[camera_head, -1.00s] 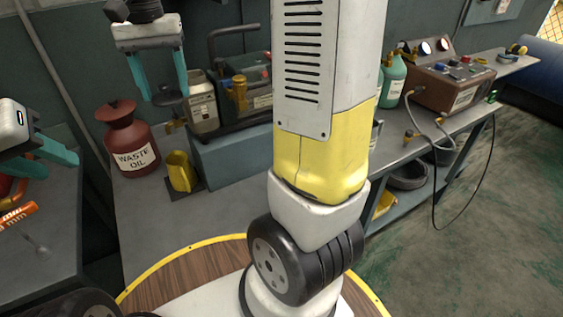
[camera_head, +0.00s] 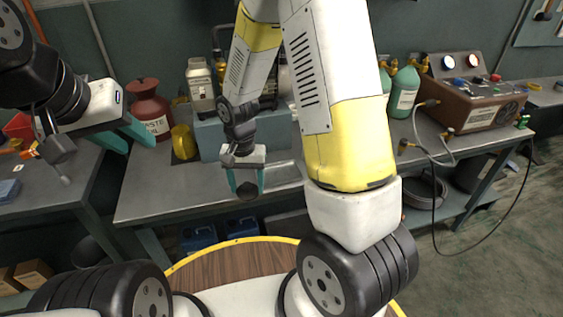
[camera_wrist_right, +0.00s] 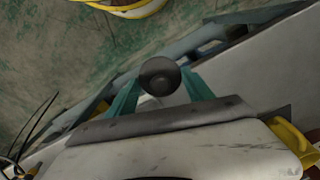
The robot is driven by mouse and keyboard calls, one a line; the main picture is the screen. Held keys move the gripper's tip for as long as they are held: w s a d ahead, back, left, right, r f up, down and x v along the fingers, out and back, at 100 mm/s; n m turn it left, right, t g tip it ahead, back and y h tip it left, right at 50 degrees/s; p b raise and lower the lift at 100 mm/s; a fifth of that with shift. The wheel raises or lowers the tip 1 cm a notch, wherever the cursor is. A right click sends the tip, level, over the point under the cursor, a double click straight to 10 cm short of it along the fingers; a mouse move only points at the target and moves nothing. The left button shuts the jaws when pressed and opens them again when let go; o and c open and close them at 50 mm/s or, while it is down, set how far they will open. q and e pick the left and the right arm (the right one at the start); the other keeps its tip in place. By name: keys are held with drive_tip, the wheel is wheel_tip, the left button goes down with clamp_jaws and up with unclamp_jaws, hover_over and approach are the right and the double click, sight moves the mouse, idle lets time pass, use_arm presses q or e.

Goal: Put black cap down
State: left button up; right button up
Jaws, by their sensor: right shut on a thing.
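The black cap (camera_wrist_right: 160,76) is a small dark round piece between the teal fingertips of my right gripper (camera_wrist_right: 158,84) in the right wrist view. In the head view my right gripper (camera_head: 246,192) points down above the front edge of the grey workbench (camera_head: 150,205), shut on the cap (camera_head: 247,190). The cap is held in the air, apart from the bench top. My left gripper (camera_head: 139,147) is at the upper left, with its teal fingers apart and nothing seen between them.
On the bench stand a red waste oil can (camera_head: 150,108), a yellow cup (camera_head: 183,142), a pale bottle (camera_head: 201,85) and a blue-grey box (camera_head: 213,138). Green bottles (camera_head: 404,90) and a brown gauge machine (camera_head: 475,97) with hoses are at right. The bench's front left is clear.

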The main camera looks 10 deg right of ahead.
hover_over(278, 175)
drive_tip(key=shift+s+a+f, duration=0.15)
drive_tip(key=shift+f, duration=0.3)
drive_tip(key=shift+s+a+f, duration=0.1)
drive_tip(key=shift+s+f, duration=0.05)
drive_tip(key=shift+f, duration=0.25)
drive_tip(key=f, duration=0.2)
drive_tip(key=shift+w+d+f, duration=0.3)
drive_tip(key=shift+d+f, duration=0.05)
drive_tip(key=shift+f, duration=0.45)
drive_tip(key=shift+f, duration=0.1)
drive_tip(key=o, duration=1.3)
drive_tip(key=shift+o, duration=0.2)
